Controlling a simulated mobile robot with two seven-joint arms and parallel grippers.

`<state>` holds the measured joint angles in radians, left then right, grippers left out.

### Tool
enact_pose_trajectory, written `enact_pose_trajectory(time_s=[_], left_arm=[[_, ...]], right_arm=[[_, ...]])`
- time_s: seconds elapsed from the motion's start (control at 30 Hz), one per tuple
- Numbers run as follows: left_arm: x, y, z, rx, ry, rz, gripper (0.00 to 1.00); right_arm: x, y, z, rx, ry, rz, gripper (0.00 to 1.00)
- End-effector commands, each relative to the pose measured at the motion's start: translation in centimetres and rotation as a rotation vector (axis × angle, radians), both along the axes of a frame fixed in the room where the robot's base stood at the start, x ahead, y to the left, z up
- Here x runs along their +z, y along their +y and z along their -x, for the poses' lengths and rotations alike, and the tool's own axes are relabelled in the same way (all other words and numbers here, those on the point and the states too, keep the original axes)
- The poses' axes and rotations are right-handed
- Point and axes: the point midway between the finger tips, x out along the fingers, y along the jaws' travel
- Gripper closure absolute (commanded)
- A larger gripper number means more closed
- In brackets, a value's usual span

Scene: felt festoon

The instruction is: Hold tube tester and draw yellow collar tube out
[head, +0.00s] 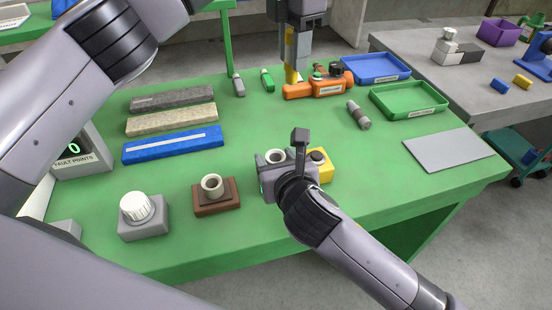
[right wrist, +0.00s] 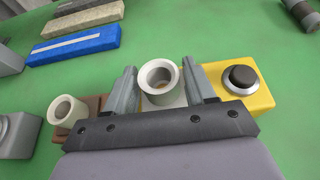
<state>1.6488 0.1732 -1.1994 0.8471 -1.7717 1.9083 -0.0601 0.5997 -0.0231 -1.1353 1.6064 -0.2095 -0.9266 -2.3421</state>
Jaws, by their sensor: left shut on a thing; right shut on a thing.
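The tube tester looks to be the yellow box (head: 326,176) with a black button (right wrist: 242,76) and a pale round socket (right wrist: 159,78). My right gripper (right wrist: 162,88) is shut on its pale socket block, one finger on each side. In the head view, my right gripper (head: 290,158) partly covers the box. My left gripper (head: 296,58) is at the back, fingers down, shut on a narrow yellow piece (head: 291,74), perhaps the yellow collar tube. This piece is upright at the left end of an orange holder (head: 330,88). I cannot tell whether it is still seated there.
Felt-like bars (head: 172,145) lie at left. A grey tube (head: 358,115), green tray (head: 408,103) and blue tray (head: 376,70) are at right.

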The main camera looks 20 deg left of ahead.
Motion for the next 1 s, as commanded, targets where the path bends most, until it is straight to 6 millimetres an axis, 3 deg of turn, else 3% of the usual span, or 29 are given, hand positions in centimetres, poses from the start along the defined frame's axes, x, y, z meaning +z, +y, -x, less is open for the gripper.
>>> enact_pose_trajectory(time_s=[0.43, 0.47, 0.53, 1.0], left_arm=[[0.11, 0.05, -0.47, 0.000, -0.001, -0.002, 1.00], [0.11, 0.05, -0.47, 0.000, -0.001, -0.002, 1.00], [0.11, 0.05, -0.47, 0.000, -0.001, -0.002, 1.00], [0.10, 0.06, -0.46, 0.000, -0.001, -0.001, 1.00]], right_arm=[[0.07, 0.02, -0.01, 0.000, -0.001, -0.001, 0.82], [0.07, 0.02, -0.01, 0.000, -0.001, -0.001, 0.39], [0.06, 0.02, -0.01, 0.000, -0.001, -0.001, 0.16], [0.33, -0.42, 0.60, 0.000, -0.001, 0.000, 0.16]])
